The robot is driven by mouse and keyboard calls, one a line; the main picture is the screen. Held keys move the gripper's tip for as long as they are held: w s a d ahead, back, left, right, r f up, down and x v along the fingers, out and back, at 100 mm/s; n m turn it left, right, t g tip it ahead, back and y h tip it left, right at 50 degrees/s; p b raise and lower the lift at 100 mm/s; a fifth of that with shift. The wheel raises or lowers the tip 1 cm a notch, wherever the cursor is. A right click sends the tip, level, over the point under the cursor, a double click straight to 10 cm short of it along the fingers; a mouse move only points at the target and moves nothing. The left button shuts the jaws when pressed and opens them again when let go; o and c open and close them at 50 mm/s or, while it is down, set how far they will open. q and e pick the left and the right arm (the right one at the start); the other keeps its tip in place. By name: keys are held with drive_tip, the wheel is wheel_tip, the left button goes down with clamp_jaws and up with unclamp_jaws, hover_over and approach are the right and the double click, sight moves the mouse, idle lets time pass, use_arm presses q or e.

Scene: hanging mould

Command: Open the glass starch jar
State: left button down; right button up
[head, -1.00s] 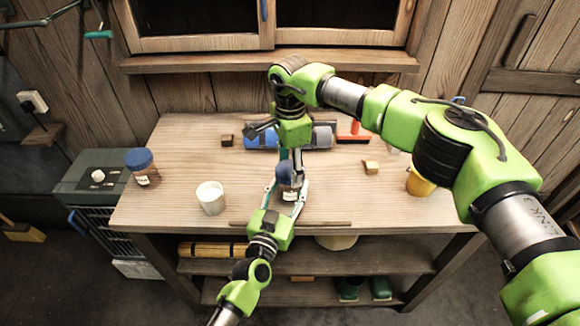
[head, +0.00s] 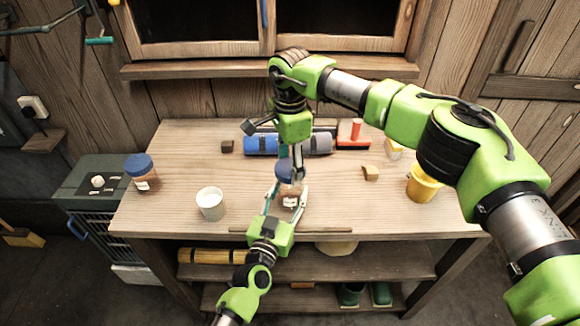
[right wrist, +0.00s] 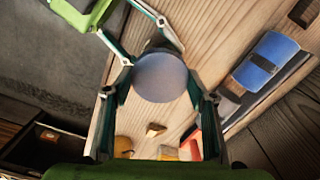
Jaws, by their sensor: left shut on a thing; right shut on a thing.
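The glass jar (head: 289,200) with a pale label stands upright near the front middle of the table in the head view. My left gripper (head: 286,194) is shut around its body from the front. My right gripper (head: 287,168) comes from above and is shut on the blue lid (head: 285,173). The lid sits higher over the jar body and appears lifted off its rim, though the gap is small and partly hidden by fingers. In the right wrist view, the round lid top (right wrist: 160,78) fills the space between my right fingers and hides the jar.
A white cup (head: 211,204) and another blue-lidded jar (head: 142,172) stand to the left. A blue roll (head: 261,144), a red tool (head: 353,135), a small tan block (head: 371,173) and a yellow bucket (head: 424,185) lie behind and right. A thin stick lies along the front edge.

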use_arm(q)
drive_tip(key=shift+f, duration=0.1)
use_arm(e)
drive_tip(key=shift+r, duration=1.45)
use_arm(q)
drive_tip(key=c, duration=1)
unclamp_jaws()
